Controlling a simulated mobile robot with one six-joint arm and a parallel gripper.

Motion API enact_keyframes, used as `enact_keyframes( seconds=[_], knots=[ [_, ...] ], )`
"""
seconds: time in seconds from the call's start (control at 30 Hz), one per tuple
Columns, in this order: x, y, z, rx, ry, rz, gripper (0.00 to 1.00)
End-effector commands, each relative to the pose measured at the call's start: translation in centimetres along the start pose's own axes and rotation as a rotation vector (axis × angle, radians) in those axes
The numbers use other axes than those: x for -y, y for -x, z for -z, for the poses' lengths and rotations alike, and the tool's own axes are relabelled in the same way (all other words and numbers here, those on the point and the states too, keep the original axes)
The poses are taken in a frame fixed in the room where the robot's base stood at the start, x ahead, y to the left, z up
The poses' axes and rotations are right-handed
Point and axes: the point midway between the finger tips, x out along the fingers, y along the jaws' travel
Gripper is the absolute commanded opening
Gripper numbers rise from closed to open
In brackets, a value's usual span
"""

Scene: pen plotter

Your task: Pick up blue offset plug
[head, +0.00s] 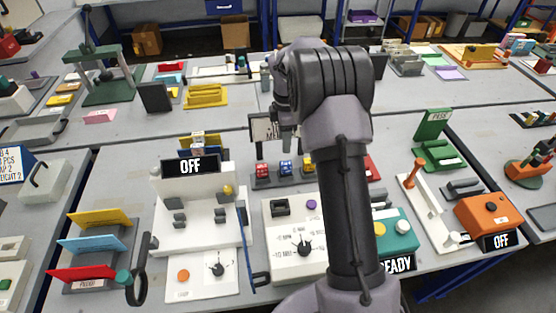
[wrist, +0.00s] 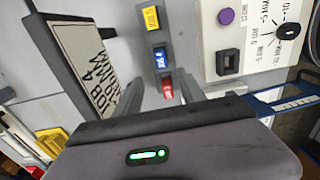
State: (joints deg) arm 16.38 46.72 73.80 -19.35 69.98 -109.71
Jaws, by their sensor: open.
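The blue plug (head: 286,168) sits between a red plug (head: 262,170) and a yellow plug (head: 309,164) on a dark rack behind the white panel. In the wrist view the blue plug (wrist: 160,58) shows white lettering, with the yellow plug (wrist: 152,19) above it and the red plug (wrist: 167,89) below. My gripper (wrist: 161,74) is open and empty. Its two fingers point toward the rack, one on each side of the row in the picture, near the red and blue plugs. I cannot tell its height above them. In the head view my arm hides part of the rack.
A job sign (wrist: 95,65) stands close to the left of the plugs in the wrist view. The white panel (wrist: 257,30) with a purple button and a dial lies to the right.

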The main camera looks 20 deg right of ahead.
Motion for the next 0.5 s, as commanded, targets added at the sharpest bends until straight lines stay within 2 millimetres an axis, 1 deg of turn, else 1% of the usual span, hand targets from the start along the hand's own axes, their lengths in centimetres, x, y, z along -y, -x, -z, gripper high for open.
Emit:
enact_keyframes(
  seconds=[0.03, 0.1, 0.2, 0.3, 0.43, 0.5],
  knots=[
    [0.1, -2.4, 0.0, -0.001, -0.001, 0.003, 0.47],
    [0.1, -4.5, 0.0, 0.000, 0.000, 0.003, 0.47],
    [0.1, -6.7, 0.0, 0.000, -0.001, 0.001, 0.47],
    [0.1, -7.9, 0.0, -0.001, -0.002, 0.000, 0.47],
    [0.1, -8.9, -0.1, -0.001, -0.002, -0.001, 0.47],
    [0.2, -10.2, -0.3, -0.001, -0.002, 0.000, 0.47]
  ],
)
